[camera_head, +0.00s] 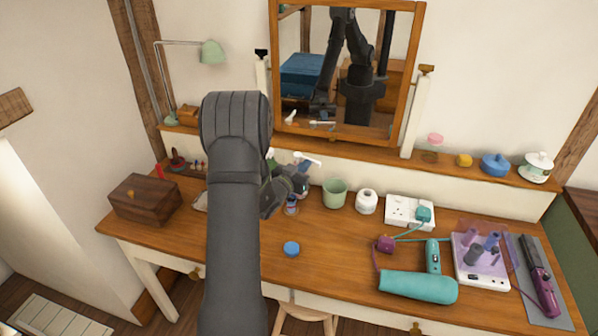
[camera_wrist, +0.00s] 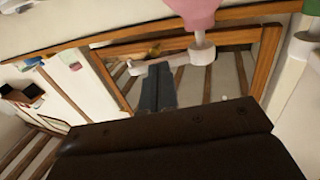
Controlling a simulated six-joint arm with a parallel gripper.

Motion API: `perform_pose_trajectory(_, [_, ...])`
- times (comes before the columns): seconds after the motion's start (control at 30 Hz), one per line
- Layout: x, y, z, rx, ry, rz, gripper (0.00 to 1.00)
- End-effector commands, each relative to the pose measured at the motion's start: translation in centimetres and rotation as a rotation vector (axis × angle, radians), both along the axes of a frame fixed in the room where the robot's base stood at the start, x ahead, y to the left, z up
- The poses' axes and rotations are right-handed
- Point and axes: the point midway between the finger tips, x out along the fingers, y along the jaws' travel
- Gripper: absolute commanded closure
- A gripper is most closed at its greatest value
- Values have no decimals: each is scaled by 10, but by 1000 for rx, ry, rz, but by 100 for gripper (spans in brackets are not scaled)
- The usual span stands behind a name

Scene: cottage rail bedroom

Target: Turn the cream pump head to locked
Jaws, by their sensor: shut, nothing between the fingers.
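The pump head (camera_head: 308,158) is white, with a spout, and stands at the back of the dressing table beside my gripper (camera_head: 292,183). My arm and gripper hide most of the bottle beneath it. In the wrist view the picture appears upside down: a pink bottle (camera_wrist: 195,12) hangs from the top edge. Its white pump head (camera_wrist: 200,52) has a spout running left. My gripper is shut with nothing between its fingers, close to the bottle in the head view. I cannot tell whether it touches the pump head, or whether the pump head is locked.
A green cup (camera_head: 335,193), a white jar (camera_head: 366,202) and a socket block (camera_head: 402,208) stand to the right. A blue lid (camera_head: 291,249) lies in front. A teal hair dryer (camera_head: 418,288) lies front right, a wooden box (camera_head: 145,200) left. The mirror (camera_head: 417,60) rises behind.

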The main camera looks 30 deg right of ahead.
Motion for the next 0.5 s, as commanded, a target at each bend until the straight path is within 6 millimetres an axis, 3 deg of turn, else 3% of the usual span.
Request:
perform_pose_trajectory(0.33, [0,-2,0,0,0,0,100])
perform_pose_trajectory(0.5, [-1,-19,0,0,-1,-2,100])
